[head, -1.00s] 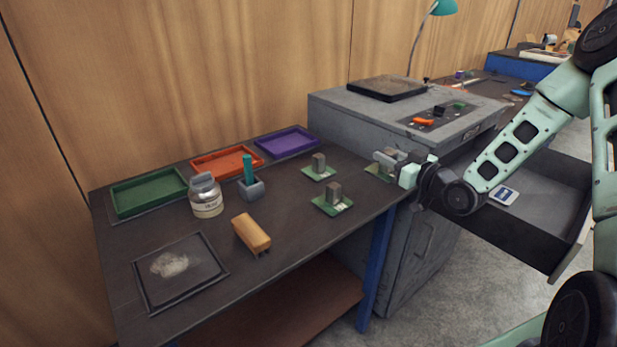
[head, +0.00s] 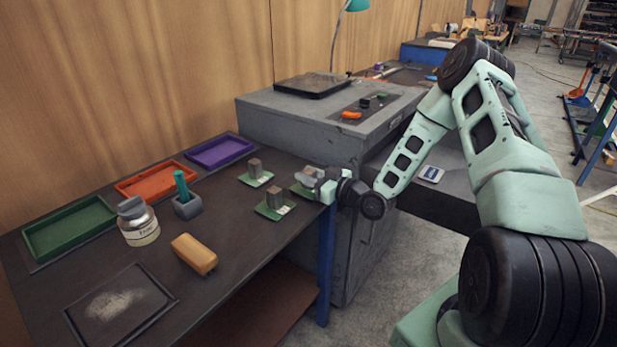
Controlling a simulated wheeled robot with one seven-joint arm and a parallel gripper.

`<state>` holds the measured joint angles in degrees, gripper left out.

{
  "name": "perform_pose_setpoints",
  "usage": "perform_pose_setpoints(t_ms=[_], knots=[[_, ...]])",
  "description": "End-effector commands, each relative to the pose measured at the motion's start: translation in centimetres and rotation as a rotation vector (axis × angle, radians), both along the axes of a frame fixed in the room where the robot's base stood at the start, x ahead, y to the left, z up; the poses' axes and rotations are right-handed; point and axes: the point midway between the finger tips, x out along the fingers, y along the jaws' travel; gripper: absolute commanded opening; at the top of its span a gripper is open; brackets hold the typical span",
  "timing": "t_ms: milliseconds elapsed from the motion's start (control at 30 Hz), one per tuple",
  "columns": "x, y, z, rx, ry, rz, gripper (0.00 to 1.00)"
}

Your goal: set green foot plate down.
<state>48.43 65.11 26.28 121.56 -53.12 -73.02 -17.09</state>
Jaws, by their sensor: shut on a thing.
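A green foot plate (head: 300,191) is at the right end of the dark worktable (head: 216,262), by its edge. My gripper (head: 312,177) is over it, shut on the plate's grey upright block, which the jaws largely hide. I cannot tell whether this plate touches the table. Two similar green foot plates with grey blocks stand on the table to the left, one farther back (head: 256,179) and one nearer the front (head: 275,211).
Green (head: 68,228), orange (head: 156,181) and purple (head: 219,151) trays line the back. A jar (head: 139,224), a green-handled tool in a holder (head: 187,203), a wooden-backed brush (head: 194,254) and a dark mat (head: 122,304) lie left. A grey cabinet (head: 300,125) adjoins the table.

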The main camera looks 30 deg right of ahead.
Motion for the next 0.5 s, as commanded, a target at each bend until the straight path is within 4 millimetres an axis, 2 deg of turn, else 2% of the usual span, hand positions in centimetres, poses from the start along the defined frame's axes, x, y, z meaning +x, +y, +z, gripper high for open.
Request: perform_pose_setpoints(t_ms=[467,500], knots=[[0.04,0.04,-1.0,-0.001,-0.004,0.001,0.0],[0.0,0.01,-1.06,-0.001,-0.001,0.001,0.34]])
